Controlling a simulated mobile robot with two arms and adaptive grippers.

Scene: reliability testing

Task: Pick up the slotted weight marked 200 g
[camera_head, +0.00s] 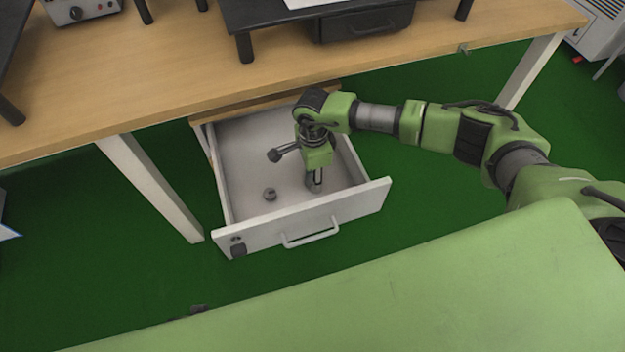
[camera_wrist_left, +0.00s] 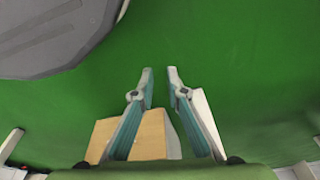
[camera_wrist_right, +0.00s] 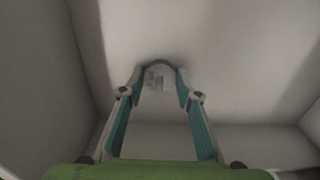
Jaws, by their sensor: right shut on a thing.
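An open white drawer (camera_head: 235,160) under the bench holds a small dark slotted weight (camera_head: 270,194) on its floor. My right gripper (camera_head: 315,186) reaches down into the drawer, to the right of that weight. In the right wrist view my right gripper (camera_wrist_right: 160,76) is shut on a round grey slotted weight (camera_wrist_right: 157,77), with one fingertip at each side of it. Its marking is too blurred to read. My left gripper (camera_wrist_left: 159,74) is open and empty, with a narrow gap between its fingertips, over green floor. It is not seen in the head view.
The drawer's front panel (camera_head: 350,212) and side walls stand around my right gripper. The wooden bench top (camera_head: 150,92) lies above the drawer's back end. A white bench leg (camera_head: 150,187) is left of the drawer.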

